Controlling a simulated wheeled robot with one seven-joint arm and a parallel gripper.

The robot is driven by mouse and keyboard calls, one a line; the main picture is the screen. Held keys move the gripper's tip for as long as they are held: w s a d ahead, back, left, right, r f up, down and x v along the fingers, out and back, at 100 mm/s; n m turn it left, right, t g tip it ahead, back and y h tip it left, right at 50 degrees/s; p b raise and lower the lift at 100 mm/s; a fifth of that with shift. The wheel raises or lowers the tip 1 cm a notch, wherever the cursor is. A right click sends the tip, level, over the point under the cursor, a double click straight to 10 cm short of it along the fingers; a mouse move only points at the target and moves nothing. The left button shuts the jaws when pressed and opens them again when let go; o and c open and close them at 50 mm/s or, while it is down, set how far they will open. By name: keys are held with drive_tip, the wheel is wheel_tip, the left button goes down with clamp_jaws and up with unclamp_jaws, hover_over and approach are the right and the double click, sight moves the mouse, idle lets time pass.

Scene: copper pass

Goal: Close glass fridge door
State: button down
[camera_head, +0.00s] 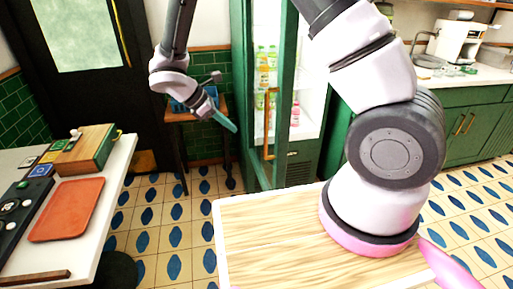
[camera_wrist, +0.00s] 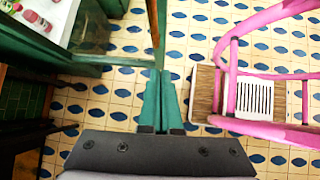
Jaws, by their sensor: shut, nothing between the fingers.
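The glass fridge (camera_head: 308,125) has a green frame and stands at the back middle in the head view. Its glass door (camera_head: 287,75) stands open, with a green frame and a brass handle (camera_head: 268,125). Bottles show behind it. My gripper (camera_head: 234,129) is left of the door frame, with teal fingers together and empty. In the wrist view the shut fingers (camera_wrist: 160,73) point toward the door's green edge (camera_wrist: 155,25). The fridge interior with bottles shows at the top left. I cannot tell whether the fingertips touch the door.
A white table (camera_head: 105,205) with an orange tray (camera_head: 67,210) and a wooden box (camera_head: 87,150) stands at the left. A small side table (camera_head: 175,117) is behind my gripper. Green cabinets (camera_head: 470,120) line the right.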

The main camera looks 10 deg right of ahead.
drive_tip(key=w+d+f+n, duration=0.2)
drive_tip(key=d+f, duration=0.7)
drive_tip(key=f, duration=0.2)
drive_tip(key=shift+t+h, duration=0.4)
drive_tip(key=shift+w, duration=0.1)
